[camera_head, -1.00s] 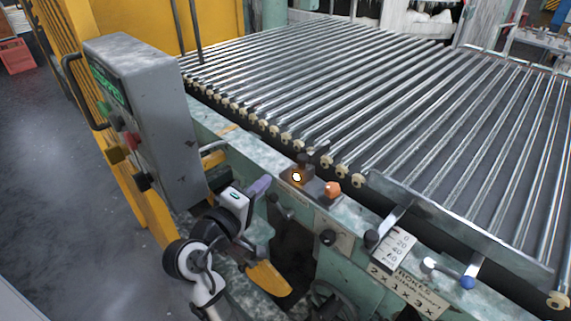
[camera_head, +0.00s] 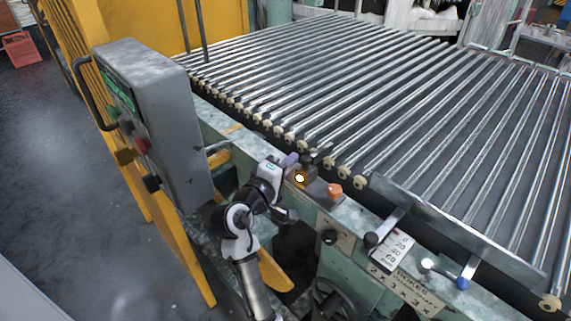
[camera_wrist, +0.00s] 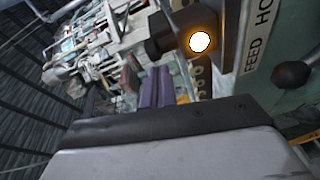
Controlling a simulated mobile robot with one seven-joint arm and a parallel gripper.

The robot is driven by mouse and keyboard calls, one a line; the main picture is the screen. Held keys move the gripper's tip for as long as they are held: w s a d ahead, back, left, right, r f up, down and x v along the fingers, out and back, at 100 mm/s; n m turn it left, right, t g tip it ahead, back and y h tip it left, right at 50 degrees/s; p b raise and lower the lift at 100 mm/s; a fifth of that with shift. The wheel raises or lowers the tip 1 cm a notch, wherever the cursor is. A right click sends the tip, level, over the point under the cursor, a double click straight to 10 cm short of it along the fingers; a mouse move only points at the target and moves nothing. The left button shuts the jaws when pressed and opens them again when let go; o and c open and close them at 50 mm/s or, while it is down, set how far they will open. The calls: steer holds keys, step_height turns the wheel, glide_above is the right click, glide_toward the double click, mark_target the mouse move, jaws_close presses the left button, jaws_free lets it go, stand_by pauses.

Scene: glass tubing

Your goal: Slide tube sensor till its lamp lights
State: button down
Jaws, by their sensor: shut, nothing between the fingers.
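The tube sensor (camera_head: 306,185) looks like a small brown block on the green machine rail beside the rollers. Its round lamp (camera_head: 300,178) glows white with an orange rim, and the glow also shows in the wrist view (camera_wrist: 199,42). A dark knob (camera_head: 307,161) stands at the block's back, and a dark cylinder (camera_wrist: 163,36) is beside the lamp in the wrist view. My gripper (camera_head: 290,160) has purple fingers, shut and empty, just left of the sensor. The fingers (camera_wrist: 155,88) point toward it in the wrist view; I cannot tell whether they touch it.
An orange knob (camera_head: 334,190) sits right of the sensor. The grey control box (camera_head: 155,120) stands left of my arm. The roller bed (camera_head: 400,110) lies behind.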

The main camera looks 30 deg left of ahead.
steer(key=shift+d, duration=0.55)
steer(key=shift+s, duration=0.15)
